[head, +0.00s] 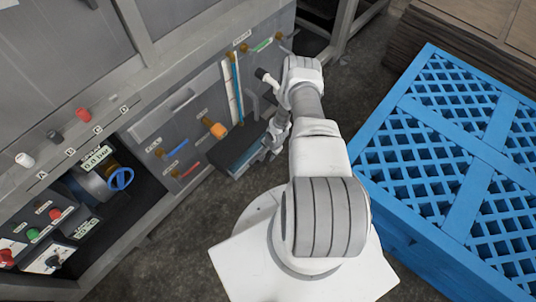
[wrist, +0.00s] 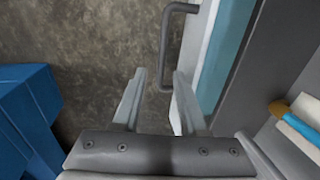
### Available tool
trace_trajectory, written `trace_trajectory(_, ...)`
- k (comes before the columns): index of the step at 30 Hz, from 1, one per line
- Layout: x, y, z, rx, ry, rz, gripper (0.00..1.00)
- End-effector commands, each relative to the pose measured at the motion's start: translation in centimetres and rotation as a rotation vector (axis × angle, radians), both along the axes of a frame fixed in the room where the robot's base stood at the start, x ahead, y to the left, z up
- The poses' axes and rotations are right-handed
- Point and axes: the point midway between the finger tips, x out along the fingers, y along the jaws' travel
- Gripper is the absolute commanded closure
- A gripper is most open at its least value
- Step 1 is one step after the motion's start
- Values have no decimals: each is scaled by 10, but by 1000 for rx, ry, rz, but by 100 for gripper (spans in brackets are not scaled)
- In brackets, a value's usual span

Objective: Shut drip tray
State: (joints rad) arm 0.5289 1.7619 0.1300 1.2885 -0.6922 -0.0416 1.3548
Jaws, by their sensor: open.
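My gripper (wrist: 158,80) is open and empty. The lower end of the handle appears between the fingertips, nearer the right one; I cannot tell if they touch. In the head view my gripper (head: 270,150) is beside the tray, partly hidden by my arm.
The machine front (head: 150,110) carries valves, coloured handles and a blue handwheel (head: 121,179). A blue block (wrist: 30,115) shows at left in the wrist view.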

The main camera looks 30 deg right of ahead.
Motion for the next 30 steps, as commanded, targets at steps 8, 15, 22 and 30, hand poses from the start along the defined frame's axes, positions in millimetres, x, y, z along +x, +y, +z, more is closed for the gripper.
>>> trace_trajectory(8, 0, 0, 0, 0, 0, 0, 96)
trace_trajectory(15, 0, 0, 0, 0, 0, 0, 100)
trace_trajectory(22, 0, 0, 0, 0, 0, 0, 100)
trace_trajectory(30, 0, 0, 0, 0, 0, 0, 100)
